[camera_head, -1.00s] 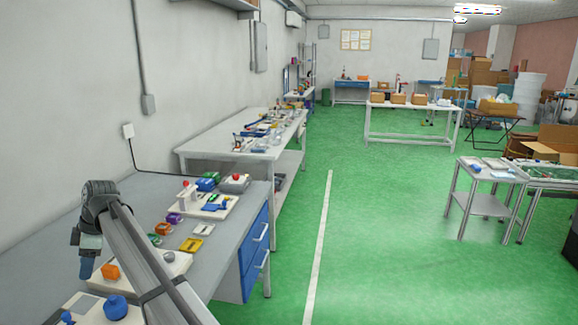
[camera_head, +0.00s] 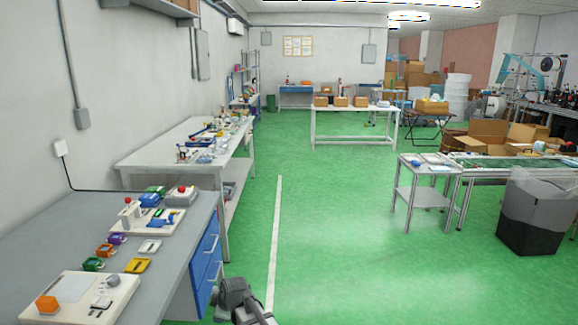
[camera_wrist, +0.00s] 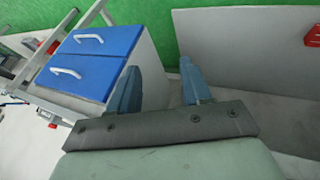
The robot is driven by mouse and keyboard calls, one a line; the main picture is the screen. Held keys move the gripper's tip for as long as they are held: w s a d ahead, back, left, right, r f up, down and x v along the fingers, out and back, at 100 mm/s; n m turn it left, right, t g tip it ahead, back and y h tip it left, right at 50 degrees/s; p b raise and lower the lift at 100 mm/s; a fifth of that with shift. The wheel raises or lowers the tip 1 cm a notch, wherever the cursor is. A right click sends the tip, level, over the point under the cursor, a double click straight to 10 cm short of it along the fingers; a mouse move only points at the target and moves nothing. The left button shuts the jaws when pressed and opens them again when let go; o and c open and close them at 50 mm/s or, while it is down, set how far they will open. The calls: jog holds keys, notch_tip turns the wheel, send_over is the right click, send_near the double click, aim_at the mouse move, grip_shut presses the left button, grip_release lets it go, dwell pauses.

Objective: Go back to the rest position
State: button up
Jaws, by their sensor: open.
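My gripper shows in the wrist view (camera_wrist: 160,88) with its two blue-grey fingers apart and nothing between them. In the head view, a grey part of my arm is at the bottom centre, in front of the workbench's blue drawers and over the green floor; the fingers cannot be made out there. The workbench (camera_head: 150,262) is on the left, and my arm is to the right of its front edge. The blue drawers (camera_head: 207,262) also show in the wrist view (camera_wrist: 95,58), left of the fingers.
On the workbench are an orange block (camera_head: 47,305) on a white base, a yellow piece (camera_head: 137,265) and several small coloured parts. A long white table (camera_head: 190,140) stands behind. A grey bin (camera_head: 537,212) and a small side table (camera_head: 425,167) are at right. The middle floor is clear.

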jog(key=s+d+f+m+g+h, duration=0.2)
jog(key=s+d+f+m+g, duration=0.15)
jog(key=s+d+f, duration=0.75)
jog(key=s+d+f+m+g+h, duration=0.2)
jog(key=s+d+f+m, duration=0.4)
jog(key=d+f, duration=0.8)
jog(key=s+d+f+m+g, duration=0.2)
jog(key=s+d, duration=0.3)
jog(key=s, duration=0.5)
jog(key=s+d+f+m+g, duration=0.2)
jog(key=s+d+f+m, duration=0.1)
jog(key=s, duration=0.7)
jog(key=s+d+f+m+g, duration=0.2)
jog(key=s+d, duration=0.4)
jog(key=s, duration=0.4)
jog(key=shift+d+f+m, duration=0.35)
jog(key=shift+f+m, duration=0.1)
jog(key=shift+m, duration=0.2)
